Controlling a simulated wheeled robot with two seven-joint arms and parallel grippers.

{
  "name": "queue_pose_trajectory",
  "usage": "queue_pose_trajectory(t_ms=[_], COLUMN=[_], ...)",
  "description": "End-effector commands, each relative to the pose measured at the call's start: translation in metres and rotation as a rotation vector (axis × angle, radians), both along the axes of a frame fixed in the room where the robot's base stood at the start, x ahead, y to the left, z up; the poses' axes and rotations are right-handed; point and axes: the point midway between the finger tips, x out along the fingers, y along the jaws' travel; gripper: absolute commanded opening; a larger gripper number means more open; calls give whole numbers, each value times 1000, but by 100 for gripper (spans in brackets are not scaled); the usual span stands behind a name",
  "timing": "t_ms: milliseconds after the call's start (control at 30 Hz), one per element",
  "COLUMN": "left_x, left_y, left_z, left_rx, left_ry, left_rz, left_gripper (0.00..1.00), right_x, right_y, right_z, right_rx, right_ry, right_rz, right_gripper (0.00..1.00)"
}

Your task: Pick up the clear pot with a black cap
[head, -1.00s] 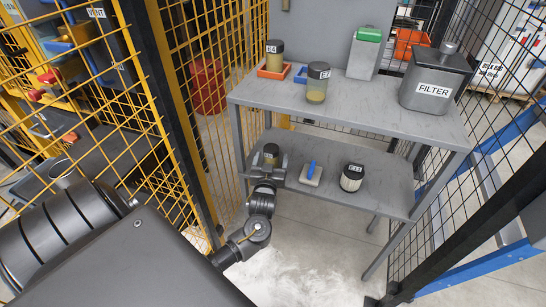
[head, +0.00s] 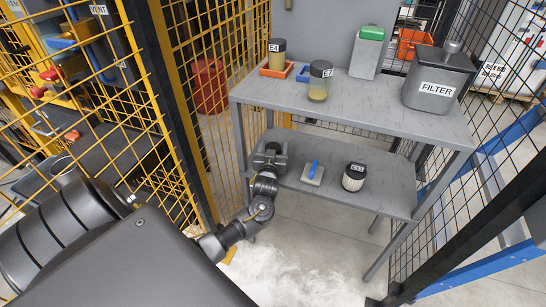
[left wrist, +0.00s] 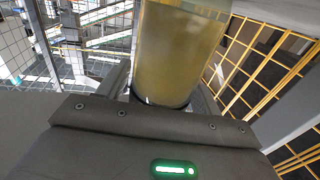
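A see-through pot with yellowish contents (left wrist: 180,50) stands close in front of the left gripper's palm in the left wrist view. In the head view its dark cap (head: 272,147) shows at the left end of the lower shelf, its body mostly hidden by my gripper. My left gripper (head: 269,160) has its fingers spread on either side of this pot and looks open; contact is not clear. Another clear pot with a black cap, labelled E7 (head: 319,82), stands on the top shelf with yellowish contents low inside. My right gripper is not in view.
The grey two-level table's top (head: 380,108) carries pot E4 (head: 277,52) in an orange tray, a green-capped container (head: 367,52) and a FILTER canister (head: 438,80). Yellow fencing (head: 205,130) stands left.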

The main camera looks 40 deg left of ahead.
Motion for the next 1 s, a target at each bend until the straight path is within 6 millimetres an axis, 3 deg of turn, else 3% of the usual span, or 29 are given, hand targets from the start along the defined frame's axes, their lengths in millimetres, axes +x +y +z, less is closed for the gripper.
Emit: queue_pose_trajectory(t_ms=[33, 300, 700, 867, 1000], left_x=[0, 0, 0, 0, -20], left_y=[0, 0, 0, 0, -22], left_z=[0, 0, 9, 37, 69], left_rx=[0, 0, -2, -2, -5], left_ry=[0, 0, -2, -7, -5], left_rz=[0, 0, 1, 1, -1], left_gripper=[59, 23, 22, 22, 22], right_x=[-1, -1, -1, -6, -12], right_y=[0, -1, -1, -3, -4], right_z=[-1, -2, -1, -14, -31], right_rx=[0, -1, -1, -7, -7], right_ry=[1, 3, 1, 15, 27], right_rz=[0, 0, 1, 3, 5], right_gripper=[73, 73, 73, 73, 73])
